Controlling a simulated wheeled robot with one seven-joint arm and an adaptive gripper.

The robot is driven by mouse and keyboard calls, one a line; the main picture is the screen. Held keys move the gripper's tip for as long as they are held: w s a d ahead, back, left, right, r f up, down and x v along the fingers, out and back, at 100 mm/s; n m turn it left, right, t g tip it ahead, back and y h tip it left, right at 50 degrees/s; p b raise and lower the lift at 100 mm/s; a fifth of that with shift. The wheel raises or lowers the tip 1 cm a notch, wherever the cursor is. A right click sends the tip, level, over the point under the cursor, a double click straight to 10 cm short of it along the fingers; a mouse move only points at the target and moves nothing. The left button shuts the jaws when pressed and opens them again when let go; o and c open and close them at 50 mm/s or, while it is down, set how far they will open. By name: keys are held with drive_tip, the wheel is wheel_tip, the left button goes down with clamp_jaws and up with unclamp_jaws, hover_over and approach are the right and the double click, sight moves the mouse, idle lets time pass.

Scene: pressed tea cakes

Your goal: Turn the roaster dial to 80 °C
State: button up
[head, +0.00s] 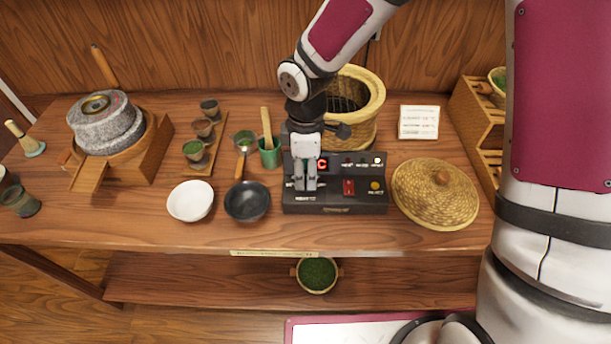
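The roaster's control box (335,207) is black and sits at the front middle of the table, before the woven roaster basket (364,115). My gripper (305,187) points down over the left part of its panel, with two fingers close together. The dial is not visible; my gripper covers that part of the panel. Whether the fingers touch or hold anything is hidden. A red display (323,164) shows only a "C" beside my gripper; the digits are hidden. A red switch (349,187) and a yellow button (376,186) are right of my gripper. A small lamp at the panel's upper right glows.
A woven lid (435,195) lies close right of the box. A dark pan (247,202), white bowl (190,201) and green cup (270,153) stand close left. A stone mill (107,125) is farther left. A card (419,122) and wooden rack (478,115) are at back right.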

sight(306, 182)
wheel_tip(306, 182, up, 9)
idle(0.3)
drive_tip(key=shift+r, duration=0.1)
idle(0.4)
drive_tip(key=s+d+r+m+t, duration=0.5)
drive_tip(key=s+d+r+m, duration=1.2)
drive_tip(key=s+d, duration=0.1)
drive_tip(key=shift+m, duration=0.4)
